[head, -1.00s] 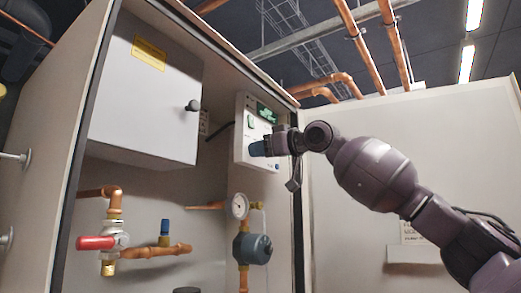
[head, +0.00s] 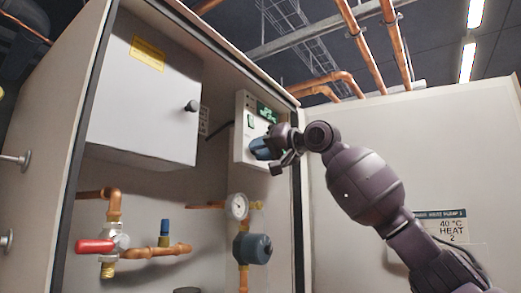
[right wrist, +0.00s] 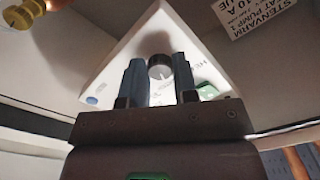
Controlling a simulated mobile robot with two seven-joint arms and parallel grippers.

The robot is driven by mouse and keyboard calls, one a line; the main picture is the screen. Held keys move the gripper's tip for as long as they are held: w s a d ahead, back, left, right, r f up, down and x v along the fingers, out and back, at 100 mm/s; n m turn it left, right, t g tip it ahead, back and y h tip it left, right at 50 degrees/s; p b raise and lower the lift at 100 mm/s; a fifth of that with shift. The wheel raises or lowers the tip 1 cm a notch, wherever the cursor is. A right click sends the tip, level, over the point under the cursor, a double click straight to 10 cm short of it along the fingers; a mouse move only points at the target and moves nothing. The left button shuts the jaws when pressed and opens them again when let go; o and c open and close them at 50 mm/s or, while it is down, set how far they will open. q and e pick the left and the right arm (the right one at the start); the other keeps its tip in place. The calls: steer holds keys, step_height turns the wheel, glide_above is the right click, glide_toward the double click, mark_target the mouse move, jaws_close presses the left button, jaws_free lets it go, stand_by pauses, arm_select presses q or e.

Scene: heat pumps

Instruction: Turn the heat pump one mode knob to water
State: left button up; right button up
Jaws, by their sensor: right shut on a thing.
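The white control panel (head: 242,135) of the heat pump hangs on the cabinet's inner right side, with a green display and a green switch. In the right wrist view the panel (right wrist: 125,60) looks tilted, and its round grey knob (right wrist: 160,66) sits between my two blue fingertips. My right gripper (right wrist: 160,78) is shut on the knob. In the head view my right gripper (head: 262,148) covers the knob, so its pointer and setting cannot be read there. My left gripper is not in view.
A grey box (head: 145,95) with a black latch fills the cabinet's upper left. Below are a red-handled valve (head: 95,246), a gauge (head: 237,207) and a dark pump (head: 252,248). A sign (head: 450,228) is on the right wall.

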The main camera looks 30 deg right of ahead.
steer(key=shift+m, duration=0.6)
steer(key=shift+r, duration=0.1)
steer(key=o, duration=0.9)
steer(key=shift+o, duration=0.2)
steer(key=shift+s, duration=0.1)
arm_select(q)
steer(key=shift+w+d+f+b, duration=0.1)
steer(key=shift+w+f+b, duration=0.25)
steer(key=shift+b, duration=0.4)
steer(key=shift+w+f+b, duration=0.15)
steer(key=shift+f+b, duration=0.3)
steer(key=shift+b, duration=0.3)
arm_select(e)
steer(key=v, duration=1)
steer(key=shift+s+d, duration=0.2)
steer(key=shift+s, duration=0.1)
